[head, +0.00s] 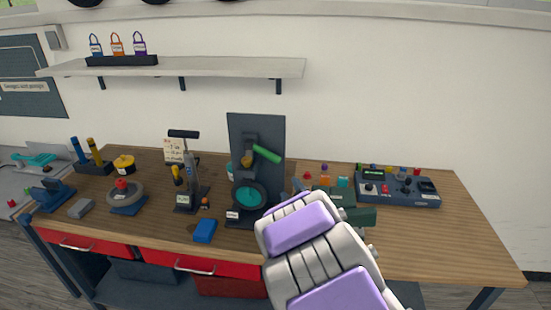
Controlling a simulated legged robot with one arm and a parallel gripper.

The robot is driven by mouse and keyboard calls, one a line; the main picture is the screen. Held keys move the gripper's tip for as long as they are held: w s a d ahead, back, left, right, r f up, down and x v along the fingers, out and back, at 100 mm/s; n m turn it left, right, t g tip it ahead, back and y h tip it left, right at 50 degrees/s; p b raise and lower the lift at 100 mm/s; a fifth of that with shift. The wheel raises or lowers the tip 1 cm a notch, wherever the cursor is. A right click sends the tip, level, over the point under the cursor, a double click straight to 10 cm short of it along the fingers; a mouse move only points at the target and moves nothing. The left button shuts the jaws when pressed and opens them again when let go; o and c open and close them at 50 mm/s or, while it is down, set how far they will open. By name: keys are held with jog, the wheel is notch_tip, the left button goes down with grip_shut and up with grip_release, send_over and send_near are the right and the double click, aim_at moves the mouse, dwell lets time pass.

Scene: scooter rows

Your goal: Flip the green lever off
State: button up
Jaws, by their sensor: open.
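The green lever (267,154) is a bright green handle on a dark upright panel (241,130) at the back middle of the workbench. It slants down to the right from a brass-coloured pivot. A dark wheel with a teal centre (249,195) sits below it. My purple and white arm reaches up from the bottom right. Small grey parts that look like my gripper (298,187) show just past its end, below and right of the lever and apart from it in the picture. The arm hides most of the gripper. No held object shows.
The wooden workbench (455,225) holds a grey press (188,175), a blue block (204,231), a round gauge-like device (125,196) and a control box (398,188). A shelf with several padlocks (220,68) hangs above. The bench's right end is clear.

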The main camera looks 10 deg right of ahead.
jog(key=a, duration=0.2)
jog(key=b, duration=0.2)
send_near(273, 160)
jog(key=w, duration=0.4)
jog(key=shift+n+t+y, duration=0.3)
jog(key=shift+n, duration=0.1)
jog(key=w, duration=0.2)
jog(key=w+b, duration=0.1)
jog(key=w, duration=0.2)
jog(key=shift+f, duration=0.2)
jog(key=shift+w, duration=0.3)
jog(key=shift+w+a, duration=0.15)
jog(key=shift+a, duration=0.1)
jog(key=shift+c, duration=0.4)
jog(key=shift+d, duration=0.15)
grip_shut()
